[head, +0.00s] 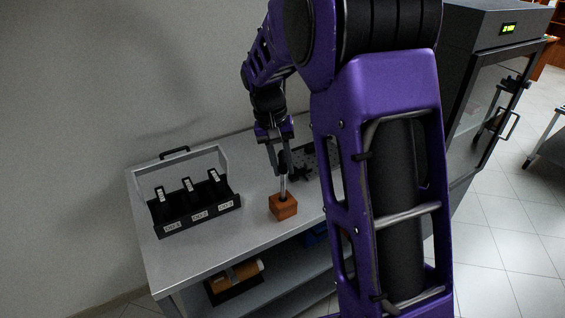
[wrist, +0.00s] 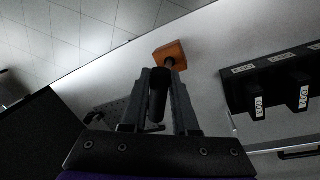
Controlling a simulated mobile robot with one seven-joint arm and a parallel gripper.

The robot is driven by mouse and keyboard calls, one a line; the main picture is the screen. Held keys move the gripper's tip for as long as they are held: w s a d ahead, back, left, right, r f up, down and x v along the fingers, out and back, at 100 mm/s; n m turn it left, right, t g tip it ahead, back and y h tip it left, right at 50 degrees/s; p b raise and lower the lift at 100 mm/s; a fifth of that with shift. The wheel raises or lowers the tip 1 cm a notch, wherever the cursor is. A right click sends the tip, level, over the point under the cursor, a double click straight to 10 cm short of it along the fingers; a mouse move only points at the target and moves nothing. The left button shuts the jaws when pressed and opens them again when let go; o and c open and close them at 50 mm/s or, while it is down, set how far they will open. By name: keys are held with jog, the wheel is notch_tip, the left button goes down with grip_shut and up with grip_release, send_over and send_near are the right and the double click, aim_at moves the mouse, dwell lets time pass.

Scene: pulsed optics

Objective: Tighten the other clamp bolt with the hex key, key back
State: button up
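The hex key (head: 283,187) has a black handle and a pale metal shaft. It stands nearly upright with its lower end at the orange-brown block (head: 283,207) on the bench. My gripper (head: 278,160) is above the block, with its fingers around the handle. In the wrist view, the handle (wrist: 158,95) lies between the two fingers of my gripper (wrist: 160,85) and they appear closed on it. The block (wrist: 170,54) shows just beyond the fingertips. A dark perforated plate (head: 322,158) lies behind, partly hidden by my arm. I cannot make out the clamp bolts.
A black rack (head: 195,213) with labelled slots, several upright black pieces and a grey handle frame stands left of the block. The grey bench (head: 225,247) is clear in front. A dark cabinet (head: 490,40) stands at right.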

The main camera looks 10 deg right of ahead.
jog(key=o, duration=0.5)
jog(key=shift+r, duration=0.15)
jog(key=a+r+p, duration=0.3)
jog(key=r+p, duration=0.2)
jog(key=r, duration=1.6)
jog(key=shift+w, duration=0.25)
